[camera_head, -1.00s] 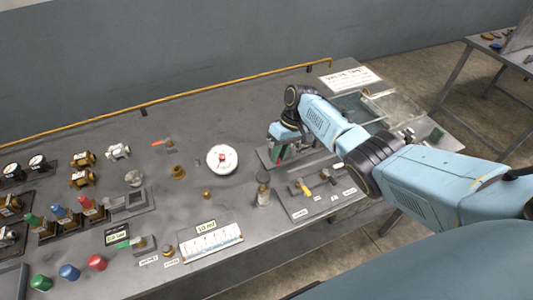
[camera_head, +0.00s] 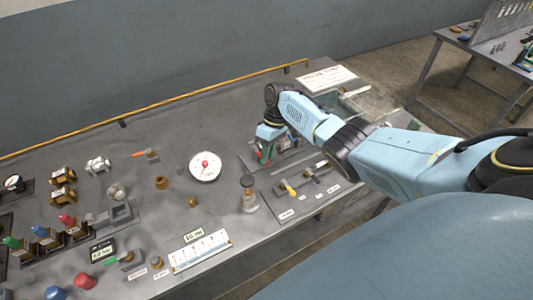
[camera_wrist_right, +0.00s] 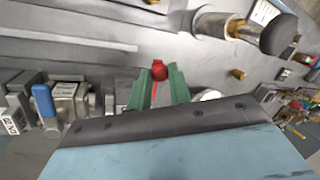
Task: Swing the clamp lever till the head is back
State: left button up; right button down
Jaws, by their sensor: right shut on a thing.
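My right gripper (camera_head: 265,152) is low over a grey fixture plate (camera_head: 248,161) near the middle of the bench. In the right wrist view its green fingers (camera_wrist_right: 160,84) are shut on a red piece that looks like the clamp lever's grip (camera_wrist_right: 159,70). The red tip shows between the fingertips. The clamp's head and most of its body are hidden behind my gripper and arm, so I cannot tell how far back the head is. My left gripper is in neither view.
A white round dial (camera_head: 205,172) lies left of the gripper, and a dark-capped cylinder (camera_head: 248,193) stands in front. A panel with a yellow handle (camera_head: 288,187) is at the right front. In the wrist view, a blue-handled valve (camera_wrist_right: 43,100) is close at left.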

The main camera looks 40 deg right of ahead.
jog(key=c, duration=1.3)
grip_release()
jog(key=v, duration=1.3)
jog(key=shift+w+r, duration=0.1)
jog(key=shift+r, duration=0.1)
